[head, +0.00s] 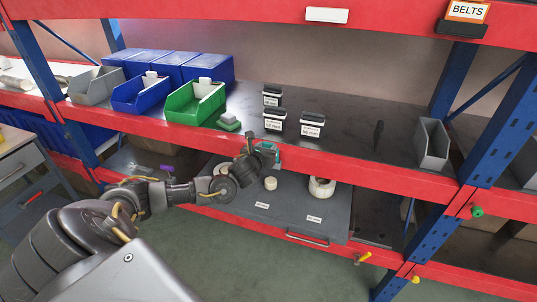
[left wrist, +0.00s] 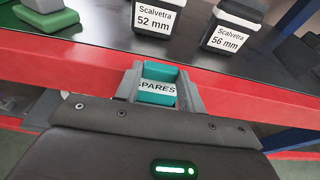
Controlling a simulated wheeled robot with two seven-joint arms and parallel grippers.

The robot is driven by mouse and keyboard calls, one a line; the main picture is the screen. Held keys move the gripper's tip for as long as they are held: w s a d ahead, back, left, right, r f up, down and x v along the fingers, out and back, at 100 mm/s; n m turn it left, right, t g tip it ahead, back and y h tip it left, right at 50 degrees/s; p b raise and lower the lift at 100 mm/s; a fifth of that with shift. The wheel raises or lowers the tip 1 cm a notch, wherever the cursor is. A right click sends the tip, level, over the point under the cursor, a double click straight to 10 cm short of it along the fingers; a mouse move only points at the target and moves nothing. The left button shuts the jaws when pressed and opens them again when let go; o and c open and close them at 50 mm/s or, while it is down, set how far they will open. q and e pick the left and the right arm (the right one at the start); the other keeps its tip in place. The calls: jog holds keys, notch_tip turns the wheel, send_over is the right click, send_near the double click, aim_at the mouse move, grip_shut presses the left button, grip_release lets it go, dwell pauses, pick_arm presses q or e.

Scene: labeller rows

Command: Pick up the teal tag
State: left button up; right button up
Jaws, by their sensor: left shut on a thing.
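The teal tag (left wrist: 159,73) carries a white label reading SPARES. In the left wrist view it sits between the two grey fingers of my left gripper (left wrist: 160,88), which is shut on it. In the head view the left gripper (head: 264,152) is at the red front edge of the middle shelf, with a little of the teal tag (head: 272,147) showing. I cannot tell whether the tag touches the red beam (left wrist: 60,62) behind it. My right gripper is not in view.
Labelled dark containers (head: 274,119) stand on the shelf behind the beam. A green bin (head: 194,103), a blue bin (head: 141,94) and a green block (head: 229,122) are to the left. Below is a grey drawer unit (head: 290,222) with a white ring (head: 322,187) on top.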

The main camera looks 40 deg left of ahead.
pick_arm(q)
notch_tip(320, 180, up, 2)
jog(key=shift+r+p, duration=0.2)
jog(key=shift+p, duration=0.55)
jog(key=shift+s, duration=0.1)
jog(key=shift+s+d+f, duration=0.1)
jog(key=shift+s+d, duration=0.15)
jog(key=shift+s, duration=0.3)
jog(key=f+p+v, duration=0.1)
jog(key=v, duration=0.5)
jog(key=shift+s+f, duration=0.15)
jog(key=shift+s, duration=0.3)
